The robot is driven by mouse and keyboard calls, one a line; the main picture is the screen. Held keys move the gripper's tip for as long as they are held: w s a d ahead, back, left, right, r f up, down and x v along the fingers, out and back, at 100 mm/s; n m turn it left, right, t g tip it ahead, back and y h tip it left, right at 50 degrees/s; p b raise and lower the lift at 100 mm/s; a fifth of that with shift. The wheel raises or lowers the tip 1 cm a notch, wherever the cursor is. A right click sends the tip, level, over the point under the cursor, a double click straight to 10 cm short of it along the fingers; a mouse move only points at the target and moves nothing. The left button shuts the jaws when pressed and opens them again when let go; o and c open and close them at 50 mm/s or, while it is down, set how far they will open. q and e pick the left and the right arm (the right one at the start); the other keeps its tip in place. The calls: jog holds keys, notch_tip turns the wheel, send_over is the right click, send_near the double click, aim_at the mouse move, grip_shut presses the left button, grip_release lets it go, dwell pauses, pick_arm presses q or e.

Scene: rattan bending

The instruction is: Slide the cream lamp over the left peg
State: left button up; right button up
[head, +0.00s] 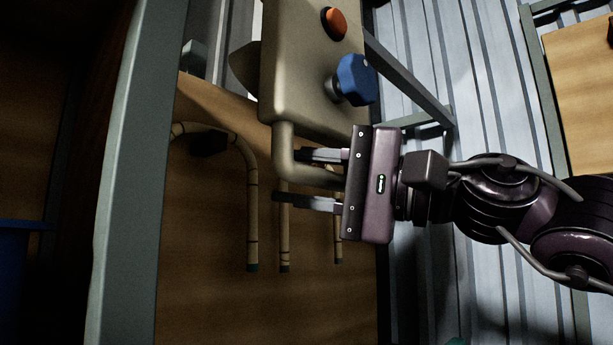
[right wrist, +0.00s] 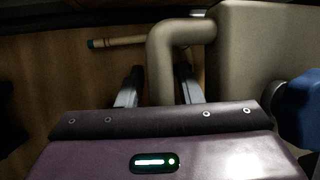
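No cream lamp and no left peg can be made out for certain. A cream-beige box (head: 300,75) with an orange button (head: 334,23) and a blue knob (head: 355,80) stands at upper centre of the head view. A thick bent cream pipe (head: 284,150) comes out of its lower end; it also shows in the right wrist view (right wrist: 160,55). My right gripper (head: 297,178) has its two fingers on either side of this pipe, with slight gaps visible. The pipe's far end is hidden by the gripper body. My left gripper is out of view.
Several thin rattan rods (head: 252,215) with dark tips are before the brown wooden panel (head: 215,290); one is hooked at the top. A grey post (head: 135,150) stands at left, and a blue bin (head: 12,285) at the left edge. A wooden board (head: 580,90) is at upper right.

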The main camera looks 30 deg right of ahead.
jog(key=shift+o, duration=0.5)
jog(key=shift+a+r, duration=0.1)
jog(key=shift+s, duration=0.1)
jog(key=shift+s+d+b, duration=0.15)
jog(key=shift+d+b, duration=0.2)
jog(key=b+v, duration=0.3)
jog(key=v, duration=0.3)
jog(key=shift+s+f+b, duration=0.2)
jog(key=shift+s+b, duration=0.1)
jog(key=shift+b, duration=0.1)
jog(key=shift+s+d, duration=0.2)
jog(key=shift+d, duration=0.1)
